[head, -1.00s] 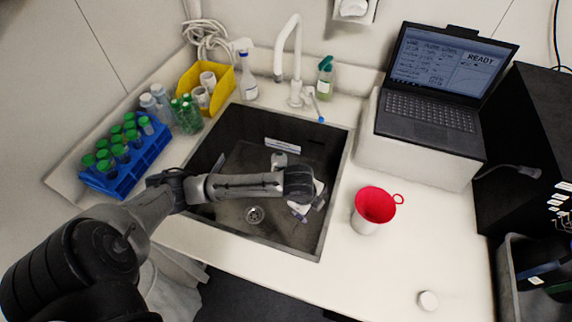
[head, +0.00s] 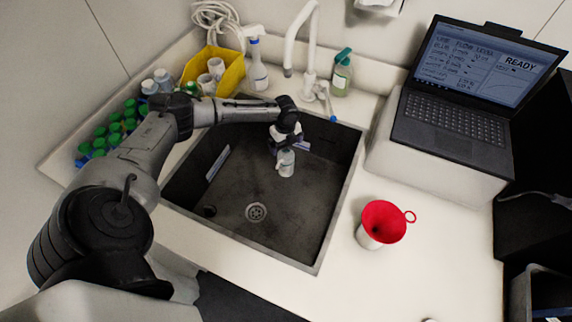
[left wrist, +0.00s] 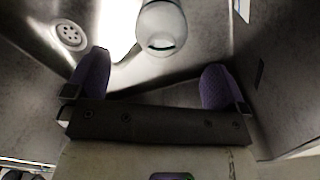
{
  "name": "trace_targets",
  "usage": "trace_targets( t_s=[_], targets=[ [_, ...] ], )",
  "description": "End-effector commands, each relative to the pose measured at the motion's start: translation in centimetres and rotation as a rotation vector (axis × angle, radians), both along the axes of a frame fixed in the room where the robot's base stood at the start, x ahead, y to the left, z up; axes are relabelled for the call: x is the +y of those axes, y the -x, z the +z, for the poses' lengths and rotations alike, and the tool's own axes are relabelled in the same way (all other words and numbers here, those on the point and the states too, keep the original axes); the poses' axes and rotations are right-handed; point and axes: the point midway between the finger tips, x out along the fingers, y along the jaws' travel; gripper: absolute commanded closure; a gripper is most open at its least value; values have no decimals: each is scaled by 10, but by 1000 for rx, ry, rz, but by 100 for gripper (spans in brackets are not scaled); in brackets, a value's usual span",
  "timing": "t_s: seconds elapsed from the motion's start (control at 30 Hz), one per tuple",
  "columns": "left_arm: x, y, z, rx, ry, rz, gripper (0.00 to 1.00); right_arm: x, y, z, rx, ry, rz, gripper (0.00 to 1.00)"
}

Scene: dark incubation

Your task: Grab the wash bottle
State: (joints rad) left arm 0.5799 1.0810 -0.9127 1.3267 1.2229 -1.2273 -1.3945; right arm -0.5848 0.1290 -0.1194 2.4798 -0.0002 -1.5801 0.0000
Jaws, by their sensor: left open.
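A small pale bottle (head: 286,163), which looks like the wash bottle, is in the dark sink (head: 230,225) near its back wall. My left gripper (head: 283,138) is over the sink, just behind and above this bottle in the head view, and partly hides it. In the left wrist view, a translucent whitish bottle (left wrist: 162,28) shows beyond the gap between my open purple fingertips (left wrist: 155,80). They do not touch it. My right gripper is not in view.
A spray bottle (head: 257,66), a yellow bin (head: 228,78) and a green-topped bottle (head: 341,77) stand behind the sink. The white faucet (head: 302,40) rises at its back edge. A red funnel on a cup (head: 382,222) and a laptop (head: 460,100) are to the right.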

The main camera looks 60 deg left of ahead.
Motion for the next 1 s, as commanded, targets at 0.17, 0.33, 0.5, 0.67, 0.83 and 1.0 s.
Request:
trace_targets(
  t_s=[0.17, 0.33, 0.5, 0.67, 0.83, 1.0],
  targets=[
    [0, 0, -12, 0, 0, 1, 0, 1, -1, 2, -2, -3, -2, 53],
    [-1, 0, -20, 2, 0, 0, 0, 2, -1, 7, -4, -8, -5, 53],
    [0, 0, -41, 2, 0, 1, 0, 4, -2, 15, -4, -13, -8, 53],
    [0, 0, -59, 1, 0, 0, 0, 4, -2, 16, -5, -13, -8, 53],
    [0, 0, -65, 0, -1, 0, 0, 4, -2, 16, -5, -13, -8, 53],
    [1, 0, -65, 0, -1, 0, 0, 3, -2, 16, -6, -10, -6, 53]
  ],
)
